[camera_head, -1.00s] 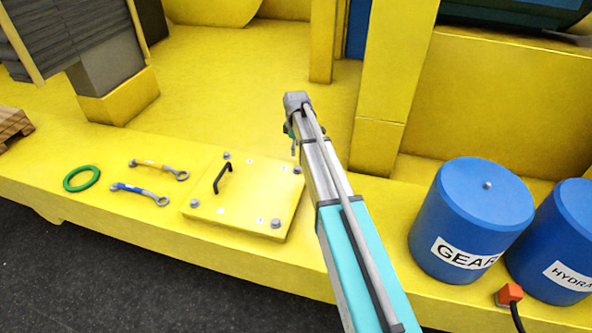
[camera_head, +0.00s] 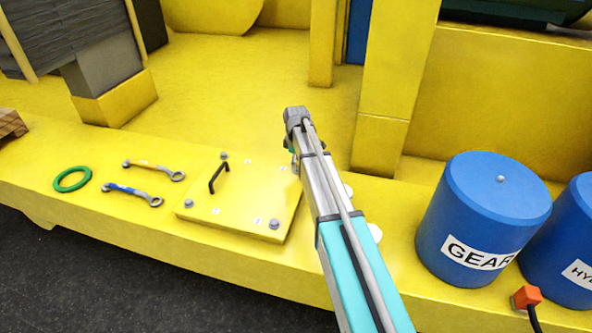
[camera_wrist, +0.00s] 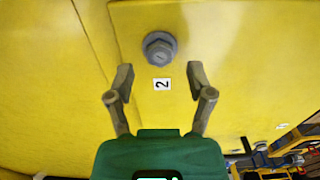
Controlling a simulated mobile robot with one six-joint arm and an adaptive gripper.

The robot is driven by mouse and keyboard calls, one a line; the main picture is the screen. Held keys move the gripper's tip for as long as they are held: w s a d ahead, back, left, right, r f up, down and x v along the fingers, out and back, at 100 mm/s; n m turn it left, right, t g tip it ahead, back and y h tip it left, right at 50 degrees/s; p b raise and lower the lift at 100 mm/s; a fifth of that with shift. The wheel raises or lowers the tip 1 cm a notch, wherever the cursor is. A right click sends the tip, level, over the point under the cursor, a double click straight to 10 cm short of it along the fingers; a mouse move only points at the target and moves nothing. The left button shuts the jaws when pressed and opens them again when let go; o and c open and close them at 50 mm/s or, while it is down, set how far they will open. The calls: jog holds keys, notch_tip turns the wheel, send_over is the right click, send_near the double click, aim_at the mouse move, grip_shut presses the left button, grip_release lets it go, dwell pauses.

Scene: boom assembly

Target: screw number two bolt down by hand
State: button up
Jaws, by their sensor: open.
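The number two bolt (camera_wrist: 160,48) is a grey hex head with a round flange, in the upper middle of the wrist view. Its white "2" label (camera_wrist: 162,84) lies just below it on the yellow plate (camera_wrist: 215,95). My gripper (camera_wrist: 160,78) is open and empty, its two grey fingers at either side of the label. The fingertips point toward the bolt but stand apart from it. In the head view the plate (camera_head: 235,212) shows a black handle (camera_head: 218,176) and three corner bolts; my arm hides the far right corner.
Blue drums, one marked GEAR (camera_head: 483,215), stand at the right. A yellow post (camera_head: 395,90) rises behind my arm.

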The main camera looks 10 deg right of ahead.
jog(key=shift+f+b, duration=0.55)
jog(key=shift+f, duration=0.25)
grip_shut()
